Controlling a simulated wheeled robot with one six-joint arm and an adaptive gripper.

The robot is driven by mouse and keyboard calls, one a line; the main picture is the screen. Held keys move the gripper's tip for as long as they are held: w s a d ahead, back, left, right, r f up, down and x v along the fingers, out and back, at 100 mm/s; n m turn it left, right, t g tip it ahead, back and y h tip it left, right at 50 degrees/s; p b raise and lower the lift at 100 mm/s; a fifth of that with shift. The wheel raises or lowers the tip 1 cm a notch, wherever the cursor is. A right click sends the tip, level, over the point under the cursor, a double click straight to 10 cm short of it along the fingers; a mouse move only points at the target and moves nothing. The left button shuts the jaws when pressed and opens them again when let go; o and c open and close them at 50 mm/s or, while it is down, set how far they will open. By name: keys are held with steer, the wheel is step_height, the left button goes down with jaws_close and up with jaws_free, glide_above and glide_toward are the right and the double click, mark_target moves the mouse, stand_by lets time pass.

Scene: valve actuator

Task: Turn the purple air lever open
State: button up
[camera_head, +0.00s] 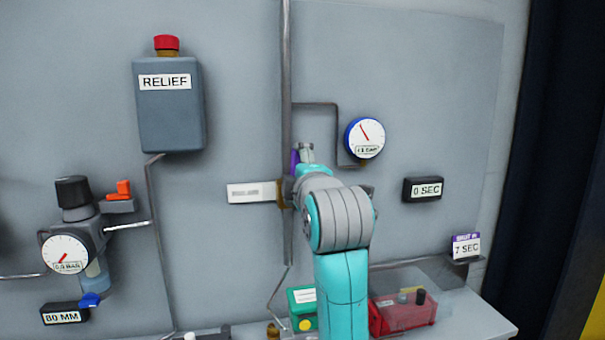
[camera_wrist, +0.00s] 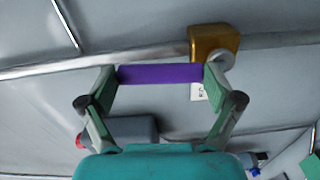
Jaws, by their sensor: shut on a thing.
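The purple air lever (camera_wrist: 160,74) lies across between my two fingertips in the wrist view, roughly parallel to the grey pipe. My gripper (camera_wrist: 161,75) is shut on it, with a fingertip at each end. The brass valve body (camera_wrist: 214,42) is beside the right fingertip. In the head view only a sliver of the purple lever (camera_head: 294,161) shows by the vertical pipe. My arm hides most of the valve and gripper there.
A round blue-rimmed gauge (camera_head: 364,138) is right of the pipe (camera_head: 286,80), close to my arm. A 0 SEC display (camera_head: 423,189) is further right. The RELIEF box (camera_head: 169,105) is upper left. A red box (camera_head: 402,312) under a clear cover and a green box (camera_head: 301,300) are below.

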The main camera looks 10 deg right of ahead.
steer(key=shift+r, duration=0.15)
steer(key=o, duration=1.4)
steer(key=shift+a, duration=0.1)
steer(key=s, duration=1.2)
steer(key=shift+w, duration=0.1)
